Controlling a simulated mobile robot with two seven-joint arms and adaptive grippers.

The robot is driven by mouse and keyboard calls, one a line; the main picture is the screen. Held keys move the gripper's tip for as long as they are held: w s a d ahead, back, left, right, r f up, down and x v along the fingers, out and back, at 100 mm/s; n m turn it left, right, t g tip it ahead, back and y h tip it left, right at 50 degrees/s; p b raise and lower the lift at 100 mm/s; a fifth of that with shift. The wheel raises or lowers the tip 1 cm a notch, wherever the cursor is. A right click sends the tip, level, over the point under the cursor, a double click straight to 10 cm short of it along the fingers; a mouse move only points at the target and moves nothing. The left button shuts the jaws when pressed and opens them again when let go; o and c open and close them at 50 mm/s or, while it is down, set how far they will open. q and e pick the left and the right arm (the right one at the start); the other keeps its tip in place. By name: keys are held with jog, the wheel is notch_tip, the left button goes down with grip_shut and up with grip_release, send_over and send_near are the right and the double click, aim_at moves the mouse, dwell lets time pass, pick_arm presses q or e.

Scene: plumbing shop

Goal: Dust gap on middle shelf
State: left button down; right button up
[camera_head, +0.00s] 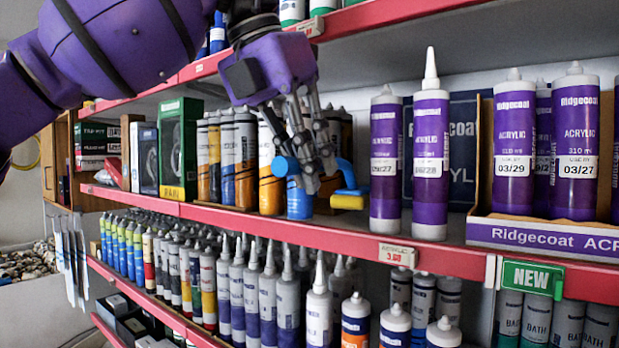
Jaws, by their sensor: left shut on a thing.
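My left gripper (312,165) reaches in from the upper left in front of the middle shelf (330,238). It is shut on a small tool with a blue handle (345,173) and a yellow end (349,200). The fingers hide part of the tool. The yellow end is low over the shelf, just left of the purple acrylic cartridges (384,165); I cannot tell whether it touches the shelf. Orange-and-grey cartridges (245,160) stand left of the gripper. The gap between the two groups is partly hidden by the gripper. My right gripper is not in view.
A tall purple cartridge (431,150) with a nozzle stands near the shelf's front edge. An open Ridgecoat box (545,236) of cartridges is at the right. A red-edged upper shelf (350,18) hangs above. Pointed cartridges (268,295) crowd the shelf below.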

pick_arm(q)
jog(key=s+a, duration=0.9)
jog(key=s, duration=0.3)
jog(key=shift+s+a, duration=0.15)
jog(key=shift+s, duration=0.15)
dwell(0.7)
dwell(0.9)
